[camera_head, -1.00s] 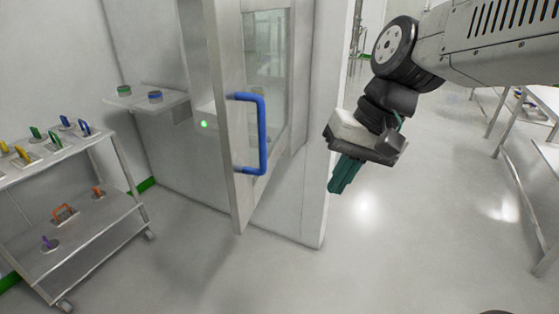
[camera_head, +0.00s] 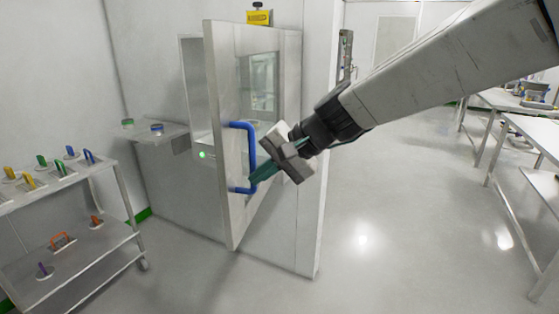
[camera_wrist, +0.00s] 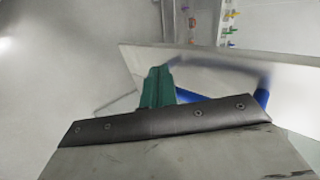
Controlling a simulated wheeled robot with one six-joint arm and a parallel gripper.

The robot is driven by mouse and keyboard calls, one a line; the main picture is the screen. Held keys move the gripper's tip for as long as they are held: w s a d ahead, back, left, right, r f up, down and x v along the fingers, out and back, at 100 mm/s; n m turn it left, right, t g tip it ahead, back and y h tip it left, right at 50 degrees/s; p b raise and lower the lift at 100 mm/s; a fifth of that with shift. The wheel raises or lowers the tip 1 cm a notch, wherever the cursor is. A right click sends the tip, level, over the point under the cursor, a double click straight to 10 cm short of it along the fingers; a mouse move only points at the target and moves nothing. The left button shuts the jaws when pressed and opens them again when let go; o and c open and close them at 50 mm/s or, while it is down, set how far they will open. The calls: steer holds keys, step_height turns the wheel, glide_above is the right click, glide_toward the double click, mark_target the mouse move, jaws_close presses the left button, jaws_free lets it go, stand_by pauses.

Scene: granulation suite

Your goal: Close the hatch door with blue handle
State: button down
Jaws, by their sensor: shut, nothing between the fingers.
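The hatch door (camera_head: 224,130) stands open, swung out from the hatch opening in the wall. Its blue handle (camera_head: 252,150) is a vertical bar on the door's face; blue also shows in the wrist view (camera_wrist: 262,98), partly hidden behind my gripper. My gripper (camera_head: 254,181) has teal fingers, closed together and empty. In the head view the fingertips overlap the lower part of the handle. In the wrist view the fingers (camera_wrist: 158,82) point toward the door panel. I cannot tell whether they touch the door or handle.
A steel cart (camera_head: 85,190) with several coloured-handled pieces stands at left. A small shelf (camera_head: 160,138) with green and blue round items sits beside the hatch. A green light (camera_head: 202,155) glows by the opening. White tables (camera_head: 520,130) stand at right; the middle floor is clear.

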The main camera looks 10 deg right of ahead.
mark_target(227, 184)
steer(key=shift+w+a+f, duration=0.1)
steer(key=shift+w+a, duration=0.25)
steer(key=shift+a, duration=0.35)
steer(key=shift+w+a+f, duration=0.1)
steer(key=shift+w+a, duration=0.2)
steer(key=shift+a, duration=0.4)
steer(key=shift+w+a+f, duration=0.1)
steer(key=shift+w+a, duration=0.25)
steer(key=shift+a, duration=0.35)
